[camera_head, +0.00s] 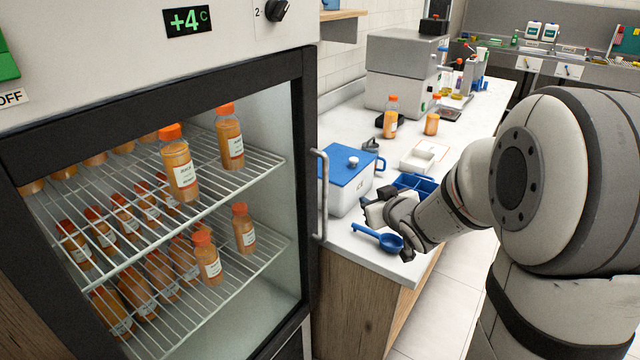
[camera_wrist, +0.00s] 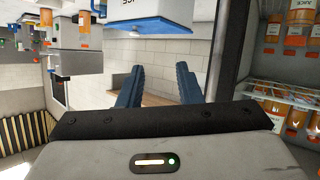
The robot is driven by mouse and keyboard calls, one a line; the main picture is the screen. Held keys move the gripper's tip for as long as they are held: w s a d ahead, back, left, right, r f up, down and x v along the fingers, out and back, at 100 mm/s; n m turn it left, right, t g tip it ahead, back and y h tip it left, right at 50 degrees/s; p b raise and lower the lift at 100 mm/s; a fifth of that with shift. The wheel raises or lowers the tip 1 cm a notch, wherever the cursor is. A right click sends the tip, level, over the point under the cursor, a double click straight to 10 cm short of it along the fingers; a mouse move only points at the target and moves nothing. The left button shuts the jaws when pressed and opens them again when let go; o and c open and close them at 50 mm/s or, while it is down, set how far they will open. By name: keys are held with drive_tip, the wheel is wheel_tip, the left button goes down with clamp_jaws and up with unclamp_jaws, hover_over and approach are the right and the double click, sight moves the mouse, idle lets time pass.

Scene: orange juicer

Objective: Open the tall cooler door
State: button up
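The tall cooler (camera_head: 90,85) fills the left of the head view. Its glass door in a dark frame (camera_head: 306,130) looks shut, with juice bottles behind it. The upright metal door handle (camera_head: 320,195) is on the door's right edge. My gripper (camera_head: 372,213) is right of the handle, apart from it, over the counter. In the wrist view my gripper (camera_wrist: 158,68) is open, with its two blue fingers spread and nothing seen between them. In that view the cooler's dark frame (camera_wrist: 232,45) stands right of the fingers, and juice bottles (camera_wrist: 297,35) show beyond it.
On the counter (camera_head: 345,235) near my gripper are a white box with a blue lid (camera_head: 347,165), a blue scoop (camera_head: 378,238) and a blue tray (camera_head: 415,183). Juicing machines (camera_head: 400,75) and bottles stand further back. Floor (camera_head: 440,300) shows right of the counter.

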sight(327, 196)
drive_tip(key=w+a+f+n+y, duration=0.1)
drive_tip(key=w+a+y, duration=0.1)
drive_tip(key=a+y, duration=0.1)
drive_tip(key=w+a+f+n+y, duration=0.1)
drive_tip(key=w+a+y, duration=0.1)
drive_tip(key=a+y, duration=0.1)
drive_tip(key=w+a+f+n+y, duration=0.1)
drive_tip(key=w+a+y, duration=0.1)
drive_tip(key=a, duration=0.3)
drive_tip(key=shift+w+f+n+y, duration=0.2)
drive_tip(key=shift+w+n+y, duration=0.1)
drive_tip(key=shift+w+y, duration=0.15)
clamp_jaws()
